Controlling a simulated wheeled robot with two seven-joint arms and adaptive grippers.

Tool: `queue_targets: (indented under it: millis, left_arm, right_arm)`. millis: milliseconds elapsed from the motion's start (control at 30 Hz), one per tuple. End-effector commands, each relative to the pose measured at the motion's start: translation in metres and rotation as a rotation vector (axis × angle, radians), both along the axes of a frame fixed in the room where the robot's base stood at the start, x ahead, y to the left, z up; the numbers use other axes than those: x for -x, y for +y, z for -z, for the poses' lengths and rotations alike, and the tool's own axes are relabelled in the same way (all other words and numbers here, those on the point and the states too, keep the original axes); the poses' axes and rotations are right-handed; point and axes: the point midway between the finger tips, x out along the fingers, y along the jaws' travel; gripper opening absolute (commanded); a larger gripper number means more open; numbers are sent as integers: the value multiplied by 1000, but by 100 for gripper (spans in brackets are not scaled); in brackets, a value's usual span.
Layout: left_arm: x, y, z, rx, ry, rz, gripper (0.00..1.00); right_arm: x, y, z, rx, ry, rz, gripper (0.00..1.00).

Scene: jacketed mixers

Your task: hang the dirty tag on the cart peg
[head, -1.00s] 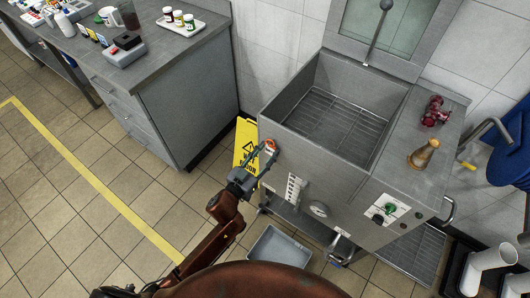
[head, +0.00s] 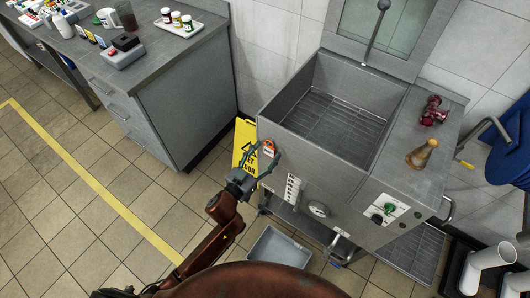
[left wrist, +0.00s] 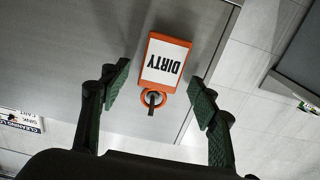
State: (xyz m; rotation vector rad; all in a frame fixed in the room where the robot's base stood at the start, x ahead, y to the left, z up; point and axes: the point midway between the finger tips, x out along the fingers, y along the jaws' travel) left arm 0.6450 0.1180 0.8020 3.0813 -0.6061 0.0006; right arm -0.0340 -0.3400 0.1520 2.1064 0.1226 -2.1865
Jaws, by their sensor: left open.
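The dirty tag (left wrist: 165,60) is a white plate with an orange frame and "DIRTY" in black, upside down in the left wrist view. Its orange ring (left wrist: 145,101) is around a small dark peg (left wrist: 152,101) on a grey metal face. In the head view the tag (head: 269,147) is small, at the front left of the sink unit (head: 335,205). My left gripper (head: 262,162) is open in front of that face. In the left wrist view its two green-padded fingers (left wrist: 160,93) stand apart on either side of the ring. No cart is clearly identifiable.
A yellow wet-floor sign (head: 241,135) stands behind the left gripper. A grey bin (head: 278,247) is on the floor below. A cabinet (head: 185,105) with bottles and a tray (head: 181,23) is at left. The tiled floor at left is clear.

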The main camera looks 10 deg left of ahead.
Motion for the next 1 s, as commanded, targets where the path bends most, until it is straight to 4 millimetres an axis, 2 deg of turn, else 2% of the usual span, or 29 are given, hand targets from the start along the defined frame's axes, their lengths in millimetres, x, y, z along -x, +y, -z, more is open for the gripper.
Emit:
queue_targets:
  millis: [267, 700, 833, 1000]
  left_arm:
    - [8, 4, 1, 0, 1, 0, 56]
    - [86, 36, 1, 1, 4, -1, 56]
    - [101, 42, 1, 0, 2, -2, 56]
    - [110, 46, 0, 0, 0, 0, 56]
  right_arm:
    - [1, -1, 0, 1, 1, 0, 26]
    - [0, 0, 0, 0, 0, 0, 26]
    - [0, 0, 0, 0, 0, 0, 26]
    - [0, 0, 0, 0, 0, 0, 26]
